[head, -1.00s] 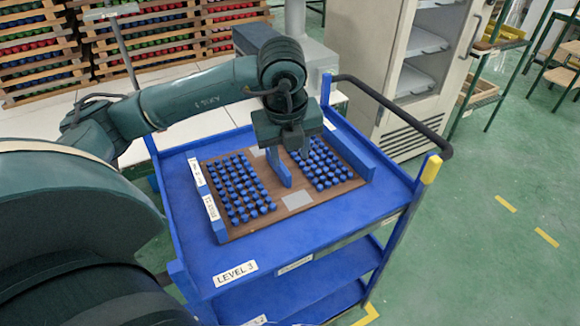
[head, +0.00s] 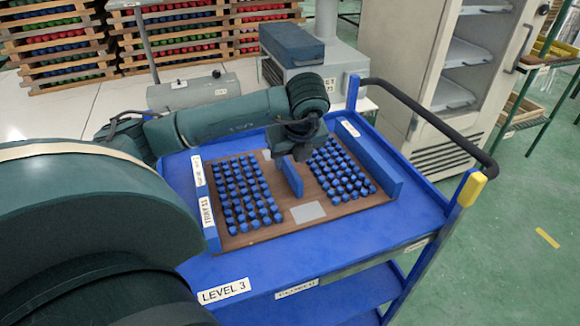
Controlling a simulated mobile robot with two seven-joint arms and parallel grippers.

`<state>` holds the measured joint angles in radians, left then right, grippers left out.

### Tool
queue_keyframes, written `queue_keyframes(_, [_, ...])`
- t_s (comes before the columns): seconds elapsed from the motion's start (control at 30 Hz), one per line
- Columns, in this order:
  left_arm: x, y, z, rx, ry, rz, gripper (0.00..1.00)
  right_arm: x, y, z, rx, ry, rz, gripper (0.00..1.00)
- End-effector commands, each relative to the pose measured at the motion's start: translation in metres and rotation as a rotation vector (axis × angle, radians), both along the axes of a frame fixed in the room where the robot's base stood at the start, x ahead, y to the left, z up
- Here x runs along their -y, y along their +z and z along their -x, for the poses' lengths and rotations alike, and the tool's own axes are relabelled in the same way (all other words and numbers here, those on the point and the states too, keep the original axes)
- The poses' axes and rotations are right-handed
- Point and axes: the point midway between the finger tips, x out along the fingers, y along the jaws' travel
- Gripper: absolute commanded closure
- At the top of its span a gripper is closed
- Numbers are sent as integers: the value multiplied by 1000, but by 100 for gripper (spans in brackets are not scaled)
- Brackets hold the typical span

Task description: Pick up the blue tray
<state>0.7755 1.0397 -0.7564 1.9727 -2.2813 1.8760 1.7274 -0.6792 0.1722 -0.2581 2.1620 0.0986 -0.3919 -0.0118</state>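The blue tray is a brown board (head: 250,238) with rows of blue round pieces on both halves and blue side walls, lying on the top shelf of a blue cart (head: 375,235). An upright blue handle plate (head: 291,178) stands in its middle. My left gripper (head: 291,156) points down over the far end of this handle, with its two fingers apart. Whether the fingers touch the handle is hard to tell. The tray rests flat on the shelf. My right gripper is out of view.
The cart has a dark push rail (head: 425,115) on its right and a "LEVEL 3" label (head: 223,291) at the front. A white cabinet (head: 400,80) stands behind it. Racks of coloured pieces (head: 55,40) are at the back left. Green floor (head: 520,210) is clear at right.

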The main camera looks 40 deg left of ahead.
Motion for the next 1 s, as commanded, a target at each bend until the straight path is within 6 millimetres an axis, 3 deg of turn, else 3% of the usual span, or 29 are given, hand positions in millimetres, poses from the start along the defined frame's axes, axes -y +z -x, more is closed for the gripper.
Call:
queue_keyframes(0.27, [-11,-36,-9,-3,1,1,60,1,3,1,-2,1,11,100])
queue_keyframes(0.57, [-13,-40,-10,-1,-1,-1,61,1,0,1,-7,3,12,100])
queue_keyframes(1.0, [-12,-39,-10,-2,-1,0,97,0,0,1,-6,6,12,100])
